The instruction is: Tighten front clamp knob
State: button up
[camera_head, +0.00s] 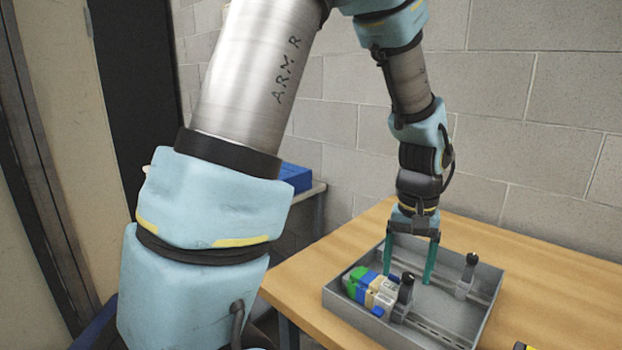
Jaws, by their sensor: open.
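A grey tray (440,335) on the wooden table holds two clamps with black knobs. The nearer clamp's knob (405,289), which looks like the front one, stands upright beside a row of coloured blocks (372,287). The other clamp's knob (471,262) stands farther back, to the right, on a slotted rail. My gripper (408,277) points down over the tray with its two green fingers spread apart and nothing seen between them. In the picture the fingers show behind the nearer knob, to either side of it. I cannot tell their exact height over the tray floor.
The tray walls surround the clamps and blocks. The wooden table (560,285) is mostly clear to the right, with a yellow and black item (525,346) at the bottom edge. A block wall stands behind. A blue box (295,177) sits on a bench at the left.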

aim_at(407, 274)
jog(key=shift+o, duration=1.4)
jog(key=shift+r+p, duration=3.05)
jog(key=shift+r, duration=0.55)
jog(key=w+a+n+t, duration=0.1)
jog(key=a+n, duration=0.2)
jog(key=a, duration=2.2)
jog(key=shift+r+t, duration=0.2)
jog(key=shift+t, duration=0.1)
